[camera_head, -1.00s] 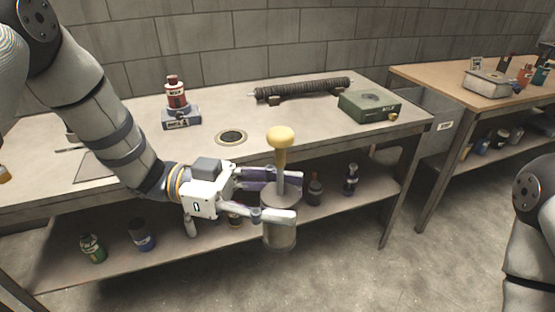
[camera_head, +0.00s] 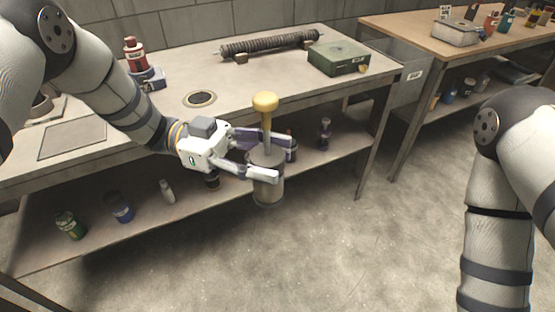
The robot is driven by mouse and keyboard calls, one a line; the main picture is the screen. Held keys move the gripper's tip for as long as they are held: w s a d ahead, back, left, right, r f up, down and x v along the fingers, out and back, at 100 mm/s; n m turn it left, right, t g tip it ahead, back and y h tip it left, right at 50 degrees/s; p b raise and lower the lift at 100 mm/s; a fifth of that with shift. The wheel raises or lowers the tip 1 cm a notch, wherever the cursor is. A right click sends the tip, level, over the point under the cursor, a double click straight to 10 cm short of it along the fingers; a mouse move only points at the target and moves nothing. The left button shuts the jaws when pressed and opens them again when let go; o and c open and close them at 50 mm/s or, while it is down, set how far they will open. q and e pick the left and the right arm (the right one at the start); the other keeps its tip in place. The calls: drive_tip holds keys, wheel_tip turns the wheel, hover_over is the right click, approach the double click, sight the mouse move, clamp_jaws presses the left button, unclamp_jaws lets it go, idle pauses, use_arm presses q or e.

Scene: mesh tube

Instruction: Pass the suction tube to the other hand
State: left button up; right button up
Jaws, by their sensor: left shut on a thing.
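The suction tube (camera_head: 268,191) is a grey cylinder with a thin rod and a yellow knob on top. It is upright in the air in front of the bench's front edge. My left gripper (camera_head: 276,160) is shut on its upper part, with one finger on the near side and one on the far side. The fingers hide part of the cylinder. My right arm shows at the right side, but its gripper is out of the frame.
The bench (camera_head: 290,84) holds a dark ribbed roll (camera_head: 270,44), a green box (camera_head: 338,57), a red bottle (camera_head: 135,54) and a round ring inset (camera_head: 200,98). Several bottles stand on its lower shelf. A wooden table (camera_head: 425,36) is at the back right. Open floor lies between the arms.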

use_arm(q)
drive_tip(key=s+a+r+n+t, duration=0.4)
drive_tip(key=a+r+n+t, duration=0.25)
drive_tip(key=t, duration=0.25)
drive_tip(key=w+d+n+t+y, duration=0.3)
drive_tip(key=w+d+t, duration=0.3)
drive_tip(key=d, duration=0.4)
drive_tip(key=shift+w+d+n+t, duration=0.25)
drive_tip(key=shift+w+n+t, duration=0.05)
drive_tip(key=shift+w+n, duration=0.2)
